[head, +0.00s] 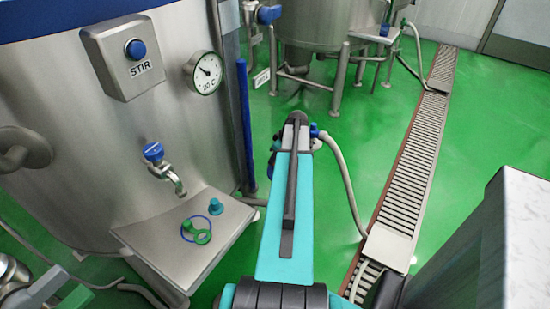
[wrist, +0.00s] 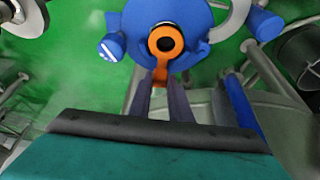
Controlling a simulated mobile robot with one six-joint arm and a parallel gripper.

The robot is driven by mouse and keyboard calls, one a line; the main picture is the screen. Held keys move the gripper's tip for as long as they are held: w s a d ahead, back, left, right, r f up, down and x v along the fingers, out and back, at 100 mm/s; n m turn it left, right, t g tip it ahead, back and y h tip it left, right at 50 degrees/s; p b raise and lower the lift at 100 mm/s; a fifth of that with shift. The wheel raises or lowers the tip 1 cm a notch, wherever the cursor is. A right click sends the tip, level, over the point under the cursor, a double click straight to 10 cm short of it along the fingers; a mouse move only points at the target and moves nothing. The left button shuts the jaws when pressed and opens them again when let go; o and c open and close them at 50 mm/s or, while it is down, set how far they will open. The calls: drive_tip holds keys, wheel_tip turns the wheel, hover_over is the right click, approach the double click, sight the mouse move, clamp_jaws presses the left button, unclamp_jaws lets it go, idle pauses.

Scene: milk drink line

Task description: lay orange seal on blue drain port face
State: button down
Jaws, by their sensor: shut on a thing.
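In the wrist view my gripper (wrist: 161,88) is shut on the tab of the orange seal (wrist: 178,50). The seal is a ring with a dark centre and a tab running down between the dark fingers. Its ring overlaps the middle of the round blue drain port face (wrist: 140,28). I cannot tell whether the ring touches the face or stands a little in front of it. In the head view my arm hides the seal and most of the port.
A pale hose (head: 345,187) runs beside my arm to the floor drain (head: 412,165). A blue pipe (wrist: 243,106) stands near my fingers.

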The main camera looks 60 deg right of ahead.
drive_tip(key=shift+f+b, duration=0.35)
drive_tip(key=shift+f, duration=0.15)
idle(0.3)
drive_tip(key=c, duration=1.5)
unclamp_jaws()
drive_tip(key=shift+c, duration=0.2)
drive_tip(key=shift+r, duration=0.1)
drive_tip(key=b+v, duration=0.1)
drive_tip(key=v, duration=1.2)
drive_tip(key=shift+s+r, duration=0.2)
drive_tip(key=shift+r, duration=0.05)
